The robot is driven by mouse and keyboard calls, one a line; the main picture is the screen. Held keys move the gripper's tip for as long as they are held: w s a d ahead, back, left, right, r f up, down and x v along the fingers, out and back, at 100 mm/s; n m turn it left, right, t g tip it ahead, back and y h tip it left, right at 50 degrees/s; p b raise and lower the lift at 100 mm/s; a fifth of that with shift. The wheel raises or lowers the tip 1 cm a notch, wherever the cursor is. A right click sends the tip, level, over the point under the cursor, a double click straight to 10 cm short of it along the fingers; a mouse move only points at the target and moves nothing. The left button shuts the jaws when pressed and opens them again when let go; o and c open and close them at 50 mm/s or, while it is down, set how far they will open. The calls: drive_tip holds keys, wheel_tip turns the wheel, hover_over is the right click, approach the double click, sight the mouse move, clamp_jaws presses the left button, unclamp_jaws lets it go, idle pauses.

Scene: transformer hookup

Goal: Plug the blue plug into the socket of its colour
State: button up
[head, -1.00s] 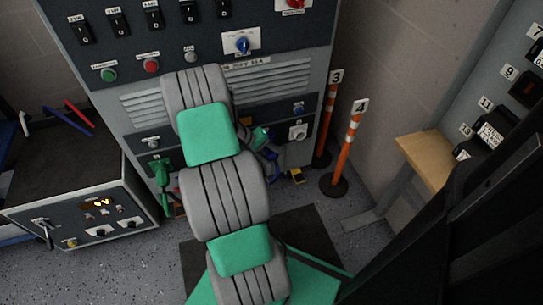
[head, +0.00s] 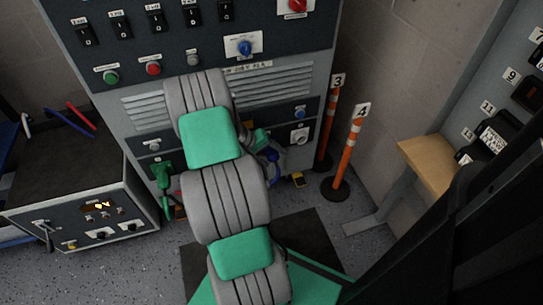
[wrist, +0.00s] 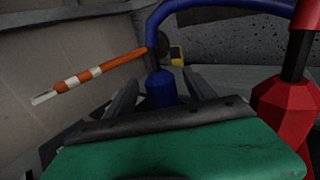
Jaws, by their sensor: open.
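The blue plug (wrist: 160,88) stands ahead of my gripper (wrist: 158,92) in the wrist view, between the two grey fingers in the picture. The fingers are apart, and I cannot tell whether either touches it. A blue cable arches from the plug to the upper right. In the head view my arm mostly hides my gripper, with blue parts (head: 272,153) showing beside it. A small round blue fitting (head: 299,113) sits on the cabinet's lower right panel; I cannot make out whether it is a socket.
A red plug (wrist: 285,108) stands close at right in the wrist view. A green plug (head: 163,175) is left of my arm. Orange-white posts (head: 348,150) and a wooden ledge (head: 430,158) stand at right. A low grey unit (head: 95,222) is at left.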

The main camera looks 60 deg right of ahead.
drive_tip(key=shift+o, duration=1.1)
drive_tip(key=p+v, duration=0.5)
drive_tip(key=v, duration=0.2)
